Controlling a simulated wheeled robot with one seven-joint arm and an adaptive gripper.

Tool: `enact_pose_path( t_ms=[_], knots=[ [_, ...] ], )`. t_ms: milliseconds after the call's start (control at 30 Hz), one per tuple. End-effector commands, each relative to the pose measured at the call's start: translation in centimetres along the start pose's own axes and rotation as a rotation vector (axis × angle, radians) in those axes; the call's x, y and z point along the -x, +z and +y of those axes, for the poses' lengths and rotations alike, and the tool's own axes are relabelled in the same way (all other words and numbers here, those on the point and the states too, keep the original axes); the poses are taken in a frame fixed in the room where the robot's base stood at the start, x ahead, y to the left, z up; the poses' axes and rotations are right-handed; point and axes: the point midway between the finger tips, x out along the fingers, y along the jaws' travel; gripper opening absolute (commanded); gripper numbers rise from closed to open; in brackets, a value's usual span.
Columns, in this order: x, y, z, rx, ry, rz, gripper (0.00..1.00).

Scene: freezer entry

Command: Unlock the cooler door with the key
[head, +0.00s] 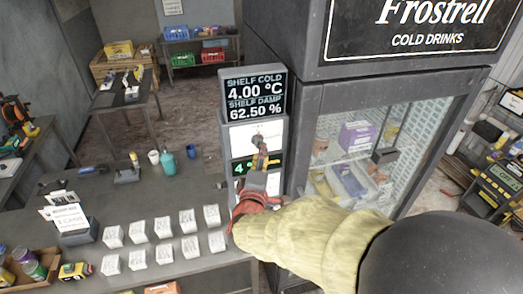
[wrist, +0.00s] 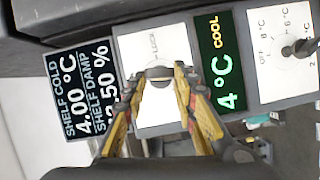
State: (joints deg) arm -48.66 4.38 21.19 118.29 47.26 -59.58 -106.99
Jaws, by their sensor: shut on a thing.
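The cooler's glass door (head: 408,142) is shut in its dark frame, right of the control column. A white lock plate (head: 240,136) on the column carries a round grey lock part at its middle. In the wrist view the lock plate (wrist: 132,55) reads LOCK. My gripper (head: 262,150) reaches up to this plate. In the wrist view its yellow and black fingers (wrist: 159,80) are shut on a small grey piece, seemingly the key (wrist: 158,72), right in front of the plate. The fingers hide most of it, so I cannot tell how deep it sits in the lock.
The column also has a shelf display (head: 255,95), a green 4 °C readout (wrist: 219,65) and a dial (wrist: 300,48). A grey counter (head: 130,205) at left bears rows of small white boxes (head: 163,228), a teal bottle (head: 168,163) and a white cup (head: 154,156).

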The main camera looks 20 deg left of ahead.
Motion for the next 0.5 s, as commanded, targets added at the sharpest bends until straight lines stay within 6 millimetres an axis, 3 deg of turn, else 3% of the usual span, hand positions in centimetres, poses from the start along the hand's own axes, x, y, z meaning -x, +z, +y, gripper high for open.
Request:
enact_pose_path(
  t_ms=[133,167,500],
  knots=[
    [-0.02,0.05,-0.22,0.124,0.051,-0.001,0.0],
    [-0.03,0.02,-0.11,0.126,0.052,-0.001,0.29],
    [-0.03,0.01,-0.06,0.118,0.05,0.0,0.48]
  ],
)
